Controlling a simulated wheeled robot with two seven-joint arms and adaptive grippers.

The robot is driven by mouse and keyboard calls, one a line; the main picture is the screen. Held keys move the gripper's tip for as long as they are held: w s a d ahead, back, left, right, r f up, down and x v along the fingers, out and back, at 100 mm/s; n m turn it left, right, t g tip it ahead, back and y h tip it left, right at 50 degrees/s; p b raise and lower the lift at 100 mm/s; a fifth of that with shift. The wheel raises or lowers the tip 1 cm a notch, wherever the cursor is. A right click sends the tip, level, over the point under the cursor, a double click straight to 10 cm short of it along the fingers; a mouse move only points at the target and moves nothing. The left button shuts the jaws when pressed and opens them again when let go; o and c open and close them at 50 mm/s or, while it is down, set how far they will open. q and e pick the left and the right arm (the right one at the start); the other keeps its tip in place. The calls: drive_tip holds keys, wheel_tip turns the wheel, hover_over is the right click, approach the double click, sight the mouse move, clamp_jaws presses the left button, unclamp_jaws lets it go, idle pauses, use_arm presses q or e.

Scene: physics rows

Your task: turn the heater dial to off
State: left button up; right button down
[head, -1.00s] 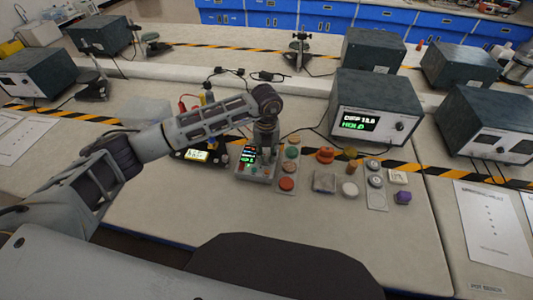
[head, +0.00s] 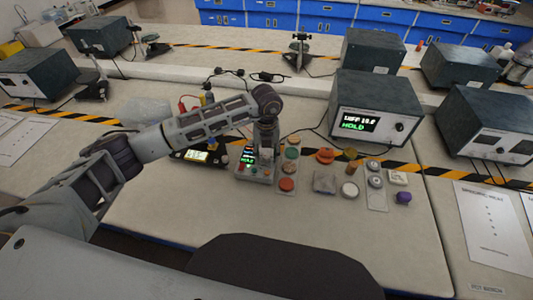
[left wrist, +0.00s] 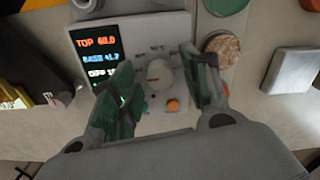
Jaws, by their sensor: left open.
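The heater control box (head: 262,175) stands on the near bench, with a lit screen (left wrist: 97,62) reading TOP 60.0 and BASE 41.7 and a third line partly hidden by a finger. Its pale round dial (left wrist: 158,74) with a red mark shows in the left wrist view, beside small green and orange buttons. My left gripper (left wrist: 157,62) is open, pointing down over the box, with one green-padded finger on each side of the dial. I cannot tell whether the fingers touch it. In the head view my left gripper (head: 264,148) hides the dial. My right gripper is not in view.
A grey instrument (head: 372,112) with a HOLD display stands behind to the right. Strips of coloured discs (head: 289,168) stand close right of the control box. A yellow-lit meter (head: 195,155) lies to its left. The bench front is clear.

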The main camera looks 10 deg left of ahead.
sight(266, 156)
use_arm(q)
wheel_tip(266, 156, up, 12)
idle(0.7)
drive_tip(key=shift+f, duration=0.1)
idle(0.5)
